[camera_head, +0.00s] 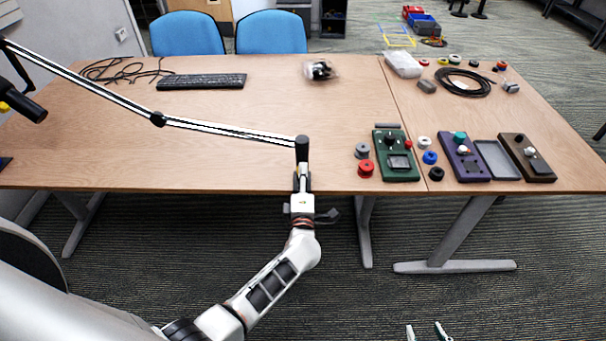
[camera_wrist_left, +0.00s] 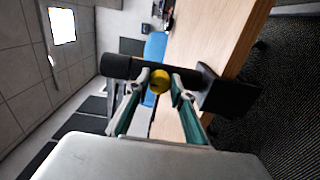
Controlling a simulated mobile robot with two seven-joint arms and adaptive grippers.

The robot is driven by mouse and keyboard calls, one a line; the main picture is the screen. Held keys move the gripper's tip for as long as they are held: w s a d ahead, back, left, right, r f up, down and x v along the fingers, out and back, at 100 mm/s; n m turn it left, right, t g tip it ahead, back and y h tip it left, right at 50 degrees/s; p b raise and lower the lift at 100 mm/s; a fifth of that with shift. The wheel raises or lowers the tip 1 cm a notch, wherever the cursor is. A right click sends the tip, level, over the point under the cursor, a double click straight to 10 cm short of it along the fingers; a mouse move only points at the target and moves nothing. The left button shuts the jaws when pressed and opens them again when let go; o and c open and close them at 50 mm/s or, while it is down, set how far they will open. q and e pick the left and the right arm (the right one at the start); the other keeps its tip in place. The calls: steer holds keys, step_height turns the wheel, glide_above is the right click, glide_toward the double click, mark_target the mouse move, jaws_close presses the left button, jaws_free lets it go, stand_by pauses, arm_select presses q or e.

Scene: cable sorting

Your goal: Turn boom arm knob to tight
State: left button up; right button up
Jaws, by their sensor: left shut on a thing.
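The boom arm (camera_head: 225,127), black and white, reaches from the left edge over the table to a black upright end piece (camera_head: 302,149) near the front edge. In the left wrist view, a yellow round knob (camera_wrist_left: 159,80) shows against a black cylinder (camera_wrist_left: 122,66). My left gripper (camera_wrist_left: 160,79) is shut on this knob, with one finger on each side. In the head view my left gripper (camera_head: 302,176) is just below the end piece, and the knob is hidden there. My right gripper (camera_head: 427,332) shows only two separated fingertips at the bottom edge, open and empty, away from the table.
A green box (camera_head: 398,172), a purple box (camera_head: 466,172) and a dark brown box (camera_head: 528,170) lie on the right, with several small round pieces nearby. A keyboard (camera_head: 201,81) and loose cable (camera_head: 118,71) lie at the back left. The left-middle tabletop (camera_head: 90,150) is clear.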

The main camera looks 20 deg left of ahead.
arm_select(q)
steer(key=o, duration=1.1)
steer(key=shift+o, duration=0.2)
steer(key=shift+s, duration=0.1)
steer(key=v, duration=0.7)
steer(key=shift+s, duration=0.2)
steer(key=shift+d, duration=0.1)
